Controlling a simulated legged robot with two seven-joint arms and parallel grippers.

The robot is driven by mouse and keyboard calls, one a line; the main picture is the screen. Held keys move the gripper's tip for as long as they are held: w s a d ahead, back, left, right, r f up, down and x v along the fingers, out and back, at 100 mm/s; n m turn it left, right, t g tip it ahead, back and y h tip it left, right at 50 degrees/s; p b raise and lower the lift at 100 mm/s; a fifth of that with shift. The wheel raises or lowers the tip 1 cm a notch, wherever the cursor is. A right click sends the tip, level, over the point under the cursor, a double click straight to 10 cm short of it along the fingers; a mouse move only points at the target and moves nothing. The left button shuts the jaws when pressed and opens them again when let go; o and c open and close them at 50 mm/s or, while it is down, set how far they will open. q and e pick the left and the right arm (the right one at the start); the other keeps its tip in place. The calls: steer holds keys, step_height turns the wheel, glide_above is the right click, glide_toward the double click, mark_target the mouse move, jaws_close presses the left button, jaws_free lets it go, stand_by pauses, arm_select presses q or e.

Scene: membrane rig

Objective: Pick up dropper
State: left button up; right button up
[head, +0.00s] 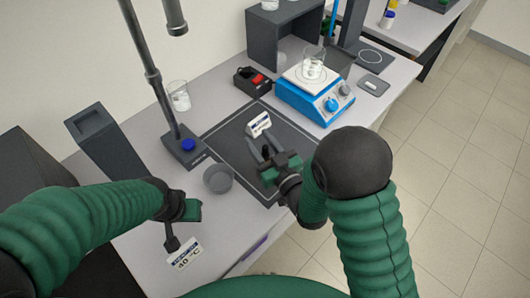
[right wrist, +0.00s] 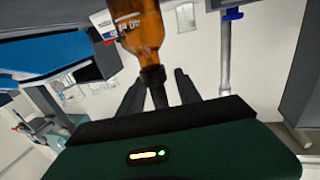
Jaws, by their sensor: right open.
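The right wrist view shows an amber bottle (right wrist: 137,28) with a black dropper top (right wrist: 153,80), seen upside down. The dropper top lies between the spread fingers of my right gripper (right wrist: 158,88), with gaps showing on both sides. In the head view my right gripper (head: 266,146) is open over the dark mat (head: 228,133), just in front of a white label (head: 258,124). The bottle itself is hard to make out there. My left gripper (head: 190,209) is at the lower left, near a small sign reading about 40 °C (head: 184,255); its jaws are unclear.
A grey bowl (head: 218,179) and a rod stand (head: 184,150) are left of the right gripper. A blue hot plate (head: 318,101) with a beaker (head: 313,64) on it stands behind. Another beaker (head: 178,96) is at the back left. The mat's left part is clear.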

steer(key=c, duration=0.7)
step_height(320, 180, up, 10)
stand_by(0.5)
